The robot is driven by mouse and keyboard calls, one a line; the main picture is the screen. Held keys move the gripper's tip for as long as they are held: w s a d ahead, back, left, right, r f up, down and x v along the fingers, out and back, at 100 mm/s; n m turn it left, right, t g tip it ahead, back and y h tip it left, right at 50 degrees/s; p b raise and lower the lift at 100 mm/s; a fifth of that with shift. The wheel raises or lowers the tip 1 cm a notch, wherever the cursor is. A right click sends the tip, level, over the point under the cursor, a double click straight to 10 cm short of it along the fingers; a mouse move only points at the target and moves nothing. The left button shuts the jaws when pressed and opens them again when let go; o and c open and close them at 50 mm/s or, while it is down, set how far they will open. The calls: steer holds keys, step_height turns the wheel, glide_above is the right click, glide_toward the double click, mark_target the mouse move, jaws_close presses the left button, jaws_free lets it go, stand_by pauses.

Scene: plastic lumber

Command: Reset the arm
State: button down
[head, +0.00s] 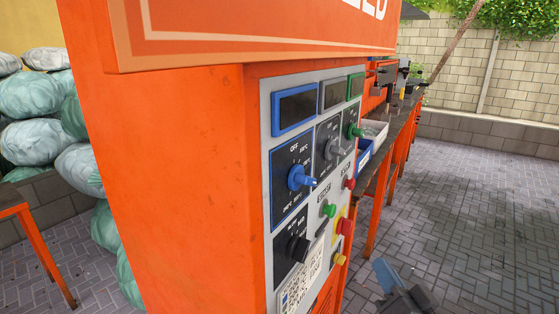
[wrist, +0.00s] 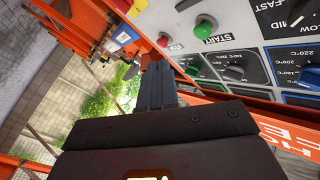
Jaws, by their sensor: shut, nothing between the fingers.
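My gripper (wrist: 157,72) shows in the wrist view with its dark fingers closed together and nothing between them. In the head view, a dark grey-blue part that looks like my gripper (head: 388,274) shows at the bottom edge, to the right of the orange machine (head: 200,180). It appears apart from the control panel (head: 265,240). Most of my arm is out of the head view. In the wrist view the panel appears tilted at upper right, with a green button (wrist: 205,27) beside the fingers in the picture.
The panel carries protruding knobs, such as a blue knob (head: 299,178) and a black knob (head: 298,249). Behind it stands an orange-legged workbench (head: 402,120) with trays. Stuffed bags (head: 32,95) are piled at left. The paved floor (head: 470,200) at right is open.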

steer(key=s+f+n+g+h, duration=0.1)
steer(key=s+f+n+g, duration=0.15)
steer(key=s, duration=1.35)
steer(key=s+f+n+g+h, duration=0.1)
steer(key=s+f, duration=0.2)
steer(key=s, duration=1.2)
steer(key=s+a+r+n, duration=0.1)
steer(key=s+r, duration=0.4)
steer(key=s, duration=0.5)
steer(key=shift+s+r+n, duration=0.15)
steer(key=shift+s+n, duration=0.15)
steer(key=shift+n, duration=0.25)
steer(key=shift+g, duration=0.25)
